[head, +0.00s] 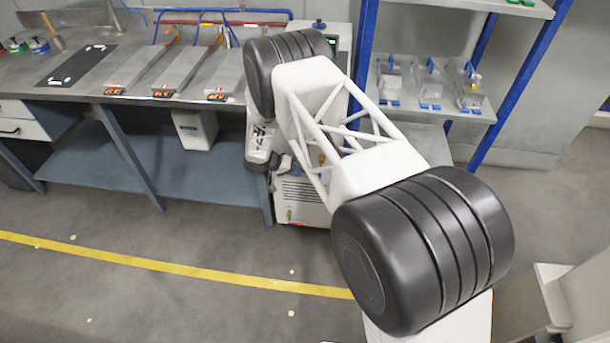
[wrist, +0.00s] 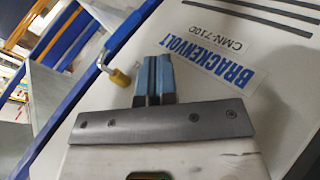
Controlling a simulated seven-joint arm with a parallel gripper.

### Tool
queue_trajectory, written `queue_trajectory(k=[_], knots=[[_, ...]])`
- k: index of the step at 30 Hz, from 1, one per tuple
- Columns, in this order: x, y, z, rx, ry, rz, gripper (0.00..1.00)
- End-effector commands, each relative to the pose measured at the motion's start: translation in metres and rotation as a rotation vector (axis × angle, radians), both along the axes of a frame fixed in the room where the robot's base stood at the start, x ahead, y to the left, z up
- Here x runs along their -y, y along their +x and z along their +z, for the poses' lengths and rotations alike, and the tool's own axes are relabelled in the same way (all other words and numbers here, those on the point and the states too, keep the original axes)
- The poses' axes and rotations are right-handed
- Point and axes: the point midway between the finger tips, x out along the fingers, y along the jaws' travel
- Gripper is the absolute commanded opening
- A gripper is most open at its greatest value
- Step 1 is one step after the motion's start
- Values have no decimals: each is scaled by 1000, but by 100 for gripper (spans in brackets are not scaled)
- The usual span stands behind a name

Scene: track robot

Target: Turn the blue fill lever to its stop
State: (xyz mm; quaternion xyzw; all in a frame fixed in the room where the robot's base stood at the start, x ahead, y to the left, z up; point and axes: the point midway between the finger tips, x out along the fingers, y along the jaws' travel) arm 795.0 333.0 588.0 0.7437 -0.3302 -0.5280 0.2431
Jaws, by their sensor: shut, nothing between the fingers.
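My gripper (wrist: 153,75) shows in the wrist view as two blue-grey fingers side by side, shut and empty. They point toward the white panel of a machine (wrist: 215,125) with a blue "BRACKENVOLT" label (wrist: 217,70) and the text CMN-710D.
A workbench (head: 60,92) with several trays is left of the machine. A blue-framed shelf (head: 425,110) with clear containers is right of it. A white container (head: 195,130) sits on the bench's lower shelf. The floor (head: 150,290) around the yellow line is clear.

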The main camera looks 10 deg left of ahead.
Motion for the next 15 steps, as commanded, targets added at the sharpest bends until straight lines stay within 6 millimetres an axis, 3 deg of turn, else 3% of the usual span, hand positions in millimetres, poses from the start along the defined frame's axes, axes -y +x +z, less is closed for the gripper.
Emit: queue_trajectory(k=[9,15], knots=[[-41,-12,27,0,0,2,0],[-53,-15,36,0,1,0,0]])
